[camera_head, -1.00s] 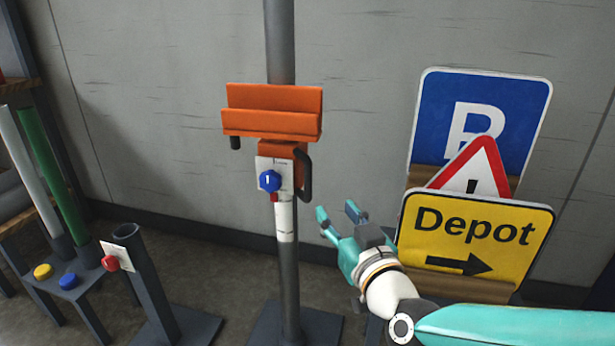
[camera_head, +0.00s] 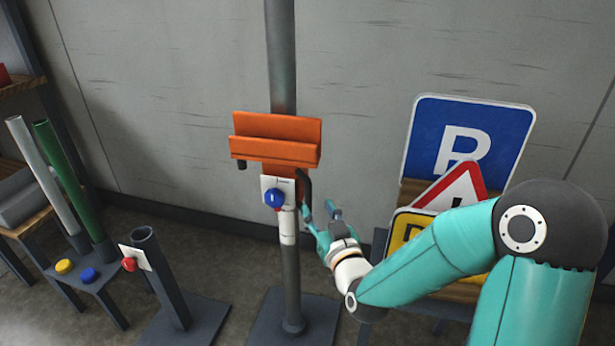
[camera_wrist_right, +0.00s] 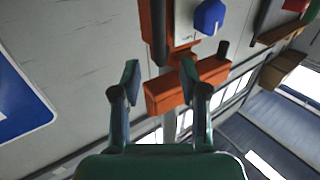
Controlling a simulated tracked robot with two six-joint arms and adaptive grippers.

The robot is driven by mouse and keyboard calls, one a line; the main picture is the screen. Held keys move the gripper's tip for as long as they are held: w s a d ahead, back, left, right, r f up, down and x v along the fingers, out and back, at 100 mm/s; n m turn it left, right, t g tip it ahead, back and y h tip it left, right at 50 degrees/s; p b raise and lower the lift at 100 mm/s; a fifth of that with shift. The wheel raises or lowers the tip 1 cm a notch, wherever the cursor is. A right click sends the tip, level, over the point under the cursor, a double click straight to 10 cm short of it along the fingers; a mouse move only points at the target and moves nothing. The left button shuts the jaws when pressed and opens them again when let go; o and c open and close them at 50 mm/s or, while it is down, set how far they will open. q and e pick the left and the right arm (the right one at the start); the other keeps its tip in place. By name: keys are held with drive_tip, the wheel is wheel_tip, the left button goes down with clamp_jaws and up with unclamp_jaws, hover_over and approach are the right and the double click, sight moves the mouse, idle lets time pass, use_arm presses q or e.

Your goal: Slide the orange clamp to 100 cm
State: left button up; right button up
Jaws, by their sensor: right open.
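The orange clamp (camera_head: 275,150) sits on a grey vertical post (camera_head: 281,60). It has an orange tray-like top, a white plate with a blue knob (camera_head: 275,198), and a black handle (camera_head: 304,184) on its right side. A white band (camera_head: 288,228) is on the post below; its markings are too small to read. My right gripper (camera_head: 320,211) is open and empty, just right of the post near the handle's lower end. In the right wrist view, the clamp (camera_wrist_right: 180,92) and handle (camera_wrist_right: 158,30) show between and beyond the open fingers (camera_wrist_right: 159,78). I cannot tell whether they touch. My left gripper is out of view.
Blue P (camera_head: 420,120), red-white triangular and yellow signs stand at right, partly hidden by my right arm. A short tube stand with a red knob (camera_head: 129,265) is left of the post. A table with tubes and yellow and blue knobs (camera_head: 88,274) is farther left.

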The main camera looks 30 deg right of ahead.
sight(309, 194)
drive_tip(key=p+x, duration=0.2)
drive_tip(key=x, duration=0.4)
drive_tip(key=shift+w, duration=0.2)
drive_tip(key=shift+w+d, duration=0.25)
drive_tip(key=shift+w, duration=0.35)
clamp_jaws()
